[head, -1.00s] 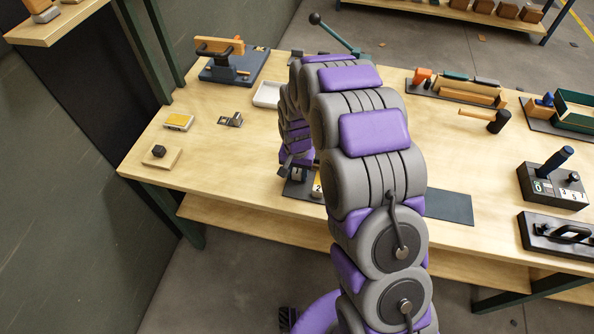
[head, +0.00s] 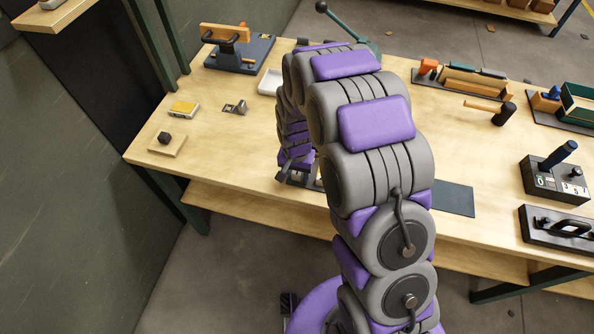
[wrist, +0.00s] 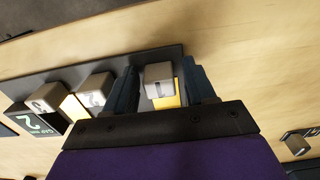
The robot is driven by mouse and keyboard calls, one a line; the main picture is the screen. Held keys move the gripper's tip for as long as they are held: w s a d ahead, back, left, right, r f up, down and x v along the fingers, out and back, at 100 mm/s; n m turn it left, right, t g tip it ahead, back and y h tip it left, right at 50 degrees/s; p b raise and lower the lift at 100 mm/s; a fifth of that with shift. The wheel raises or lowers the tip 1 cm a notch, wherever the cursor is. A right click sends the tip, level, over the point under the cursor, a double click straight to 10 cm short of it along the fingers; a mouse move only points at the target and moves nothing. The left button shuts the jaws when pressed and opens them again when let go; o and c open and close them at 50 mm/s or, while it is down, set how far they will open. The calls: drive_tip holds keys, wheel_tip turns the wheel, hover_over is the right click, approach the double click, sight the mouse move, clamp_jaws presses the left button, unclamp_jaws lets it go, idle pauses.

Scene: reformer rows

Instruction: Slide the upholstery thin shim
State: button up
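In the wrist view my gripper (wrist: 160,68) has its two dark fingers spread around a small grey block (wrist: 159,74) with a dark mark on its face. A yellow piece (wrist: 167,102) shows at this block. A narrow gap seems to separate the fingers from the block. Two similar grey blocks, a middle one (wrist: 95,88) and a left one (wrist: 47,97), stand in a row on a dark strip (wrist: 70,72). I cannot tell which piece is the thin shim. In the head view my arm hides most of the row, and the fingertips are not clear.
A dark label reading 2 and GAP (wrist: 30,122) lies left of the row. A metal piece (wrist: 297,144) lies at the right. On the bench, a yellow-topped block (head: 184,109), a small wooden block with a dark knob (head: 166,144) and a mallet (head: 502,112) stand clear of my arm.

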drive_tip(key=shift+o, duration=0.2)
drive_tip(key=shift+w+f, duration=0.1)
drive_tip(key=shift+r, duration=0.55)
wheel_tip(320, 180, up, 16)
drive_tip(key=p, duration=0.3)
drive_tip(key=shift+a+p, duration=0.15)
drive_tip(key=shift+p, duration=0.15)
drive_tip(key=shift+w+r, duration=0.1)
drive_tip(key=s+d+r+n, duration=0.1)
drive_tip(key=s+d+r, duration=0.35)
drive_tip(key=s, duration=0.35)
drive_tip(key=s+d+r+n, duration=0.1)
drive_tip(key=s+d+r, duration=0.35)
drive_tip(key=s, duration=0.25)
drive_tip(key=s+d+r+n+g, duration=0.1)
drive_tip(key=s+d+r, duration=0.1)
drive_tip(key=s, duration=1.4)
drive_tip(key=shift+s+d+r+n+g, duration=0.2)
drive_tip(key=shift+s+d+n+g, duration=0.1)
drive_tip(key=shift+d+g, duration=0.1)
